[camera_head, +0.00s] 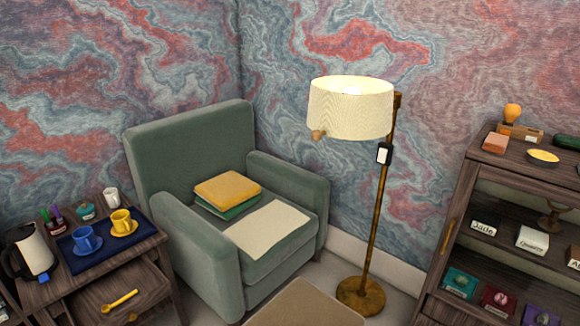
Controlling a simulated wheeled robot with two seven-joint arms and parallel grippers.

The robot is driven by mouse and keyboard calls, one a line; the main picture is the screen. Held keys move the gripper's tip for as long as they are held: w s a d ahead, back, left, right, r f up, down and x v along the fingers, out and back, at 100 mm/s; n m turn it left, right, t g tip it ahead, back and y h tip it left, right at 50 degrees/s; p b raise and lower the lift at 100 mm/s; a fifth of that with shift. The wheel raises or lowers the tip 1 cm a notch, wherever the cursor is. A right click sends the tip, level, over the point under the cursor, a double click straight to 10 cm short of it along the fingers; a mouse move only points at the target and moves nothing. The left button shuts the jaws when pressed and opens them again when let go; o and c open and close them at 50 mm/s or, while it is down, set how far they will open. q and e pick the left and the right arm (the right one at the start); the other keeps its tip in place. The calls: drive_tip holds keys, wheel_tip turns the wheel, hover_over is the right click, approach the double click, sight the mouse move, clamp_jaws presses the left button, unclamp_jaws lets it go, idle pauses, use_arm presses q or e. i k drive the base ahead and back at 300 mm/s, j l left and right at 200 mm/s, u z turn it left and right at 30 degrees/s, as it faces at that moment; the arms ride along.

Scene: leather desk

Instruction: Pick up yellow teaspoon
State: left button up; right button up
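A yellow spoon-shaped thing (118,301), which looks like the yellow teaspoon, lies in what appears to be an open drawer (85,305) of the small wooden table at the lower left. Its rounded end points left and its thin end points up and right. It is small in view, so fine detail is hard to tell. Neither of my grippers shows in the head view.
On the table's dark blue mat (75,262) stand a blue cup (86,240) and a yellow cup (121,221) on saucers. A kettle (34,252) stands left. A green armchair (180,235) is close right; a floor lamp (375,220) and cabinet (455,195) stand farther right.

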sight(106, 309)
drive_tip(key=u, duration=1.2)
